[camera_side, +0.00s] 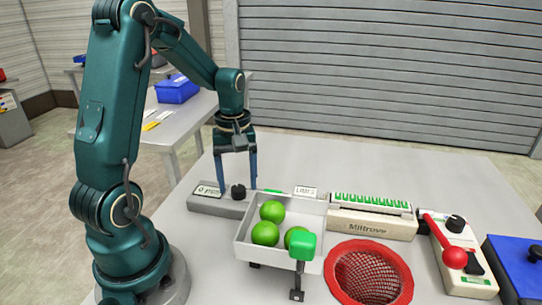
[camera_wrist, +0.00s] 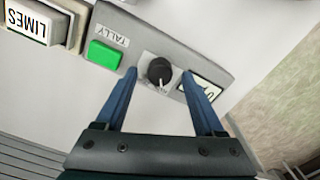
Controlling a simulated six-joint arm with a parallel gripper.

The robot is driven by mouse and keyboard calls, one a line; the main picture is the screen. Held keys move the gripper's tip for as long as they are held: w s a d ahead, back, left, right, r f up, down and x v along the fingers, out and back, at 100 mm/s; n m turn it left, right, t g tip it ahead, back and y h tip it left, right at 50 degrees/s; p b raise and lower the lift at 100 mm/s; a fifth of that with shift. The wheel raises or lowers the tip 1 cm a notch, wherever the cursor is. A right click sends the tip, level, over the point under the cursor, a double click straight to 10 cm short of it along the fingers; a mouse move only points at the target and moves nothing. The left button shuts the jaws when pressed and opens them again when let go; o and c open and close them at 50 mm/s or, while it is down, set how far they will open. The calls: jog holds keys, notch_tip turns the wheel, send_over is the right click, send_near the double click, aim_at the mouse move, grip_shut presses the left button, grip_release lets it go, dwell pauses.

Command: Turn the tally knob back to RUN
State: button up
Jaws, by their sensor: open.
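The tally box is a grey slab that shows in the side view (camera_side: 215,205) behind the white tray, and in the wrist view (camera_wrist: 135,40). Its black knob (camera_side: 238,191) has a pale pointer line and also shows in the wrist view (camera_wrist: 160,71). A green button (camera_wrist: 104,55) sits beside the TALLY label, and a small display (camera_wrist: 203,92) is at the other end. My gripper (camera_side: 238,188) is open, its blue fingers on either side of the knob with gaps; it also shows in the wrist view (camera_wrist: 163,100). The lettering around the knob is too small to read.
A white tray (camera_side: 246,245) with green limes stands in front of the tally box. A LIMES sign (camera_side: 305,191) is near it. A red-rimmed net basket (camera_side: 335,290), a cream Miltrove unit (camera_side: 370,227) and a red-lever panel (camera_side: 470,240) are to the right.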

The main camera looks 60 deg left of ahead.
aim_at(240, 188)
jog(key=shift+r, duration=2.25)
jog(key=shift+w+d+r, duration=0.1)
jog(key=shift+w+d, duration=0.05)
jog(key=d+r+m+t, duration=0.1)
jog(key=d+r, duration=0.1)
jog(key=d, duration=0.1)
jog(key=s+d+r+m+t, duration=0.1)
jog(key=d+r+m, duration=0.1)
jog(key=d, duration=0.1)
jog(key=d+r+m+t, duration=0.1)
jog(key=d+r+m, duration=0.1)
jog(key=d, duration=0.1)
jog(key=shift+s+r+y, duration=0.25)
jog(key=shift+r+y, duration=0.1)
jog(key=shift+y, duration=0.05)
jog(key=s+d+m+t, duration=0.2)
jog(key=s+d+m, duration=0.3)
jog(key=m, duration=0.3)
jog(key=shift+s+d+f+m+t+h, duration=0.3)
jog(key=shift+s+f+h, duration=0.1)
jog(key=shift+s, duration=0.2)
